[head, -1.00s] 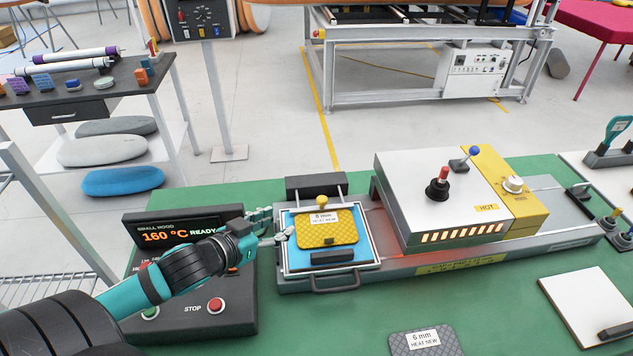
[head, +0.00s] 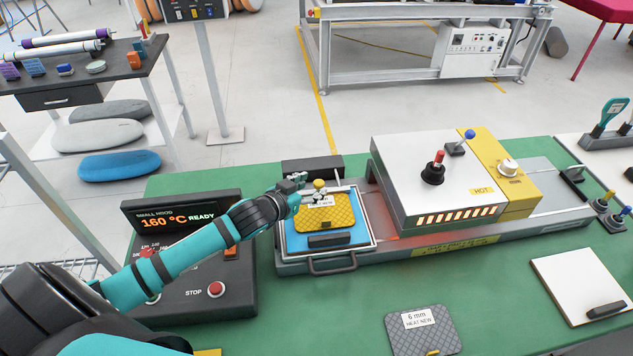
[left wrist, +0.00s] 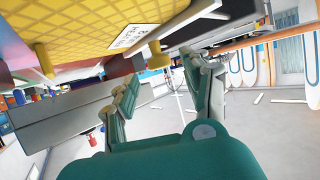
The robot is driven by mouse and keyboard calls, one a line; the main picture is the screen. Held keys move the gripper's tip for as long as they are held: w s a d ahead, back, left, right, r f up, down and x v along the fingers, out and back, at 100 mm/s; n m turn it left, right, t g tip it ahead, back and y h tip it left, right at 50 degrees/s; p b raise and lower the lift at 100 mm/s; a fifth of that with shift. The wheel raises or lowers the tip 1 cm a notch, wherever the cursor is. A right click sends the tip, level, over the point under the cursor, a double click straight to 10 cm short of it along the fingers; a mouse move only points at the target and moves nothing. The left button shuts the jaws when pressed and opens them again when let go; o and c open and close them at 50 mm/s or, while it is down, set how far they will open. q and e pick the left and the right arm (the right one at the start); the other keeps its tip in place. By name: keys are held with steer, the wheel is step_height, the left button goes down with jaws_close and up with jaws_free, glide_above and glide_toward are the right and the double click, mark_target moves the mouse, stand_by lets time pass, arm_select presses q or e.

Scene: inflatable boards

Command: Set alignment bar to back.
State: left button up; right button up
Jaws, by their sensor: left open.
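A dark bar (head: 312,167) lies across the back of the sliding tray (head: 284,262), with thin rods running forward from it. I take it for the alignment bar, but no label confirms this. A yellow knob (head: 319,184) stands at the back edge of a yellow textured pad (head: 340,212) on a blue sheet (head: 292,236). My left gripper (head: 316,192) is over the pad's back edge, at the knob, and partly covers the pad's label. In the left wrist view the open fingers (left wrist: 158,82) have the knob (left wrist: 152,55) near their tips; contact is unclear. My right gripper is out of view.
The press (head: 440,185) marked HOT stands just right of the tray. A control box (head: 190,260) reading 160 °C READY sits left, under my left arm. A grey pad (head: 420,328) lies in front. The green table between them is clear.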

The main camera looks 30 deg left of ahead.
mark_target(318, 183)
arm_select(q)
steer(key=shift+x, duration=1.7)
jaws_close()
